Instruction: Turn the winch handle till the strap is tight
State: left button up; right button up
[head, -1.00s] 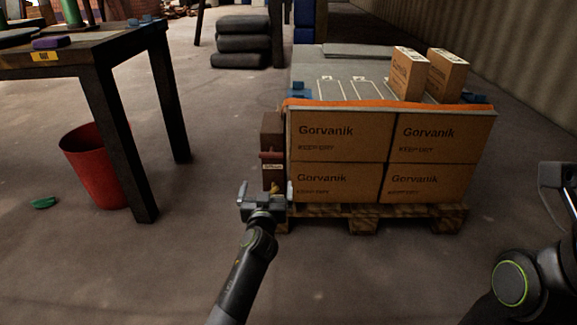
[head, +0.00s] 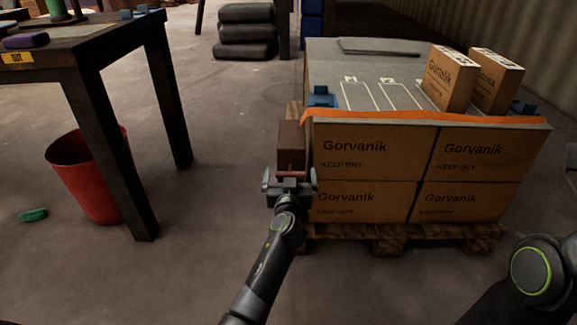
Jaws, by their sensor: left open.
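An orange strap (head: 420,117) runs across the top front edge of the stacked boxes on a wooden pallet. A brown winch housing (head: 291,140) stands at the left side of the stack. A reddish bar (head: 290,173), which looks like the winch handle, shows just below the housing. My left gripper (head: 290,180) is open, with its fingers on either side of the view of that bar. I cannot tell whether they touch it. The gripper hides the lower part of the winch. My right arm shows at the right edge, but its gripper is out of view.
Gorvanik cartons (head: 366,150) fill the pallet (head: 400,235). Two smaller boxes stand on the grey top sheet (head: 345,70). A dark table (head: 90,60) and a red bin (head: 85,180) are at left. The floor between bin and pallet is clear.

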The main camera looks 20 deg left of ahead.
pick_arm(q)
jog(key=shift+w, duration=0.3)
jog(key=shift+c, duration=0.4)
jog(key=c, duration=0.7)
jog(key=shift+o, duration=0.2)
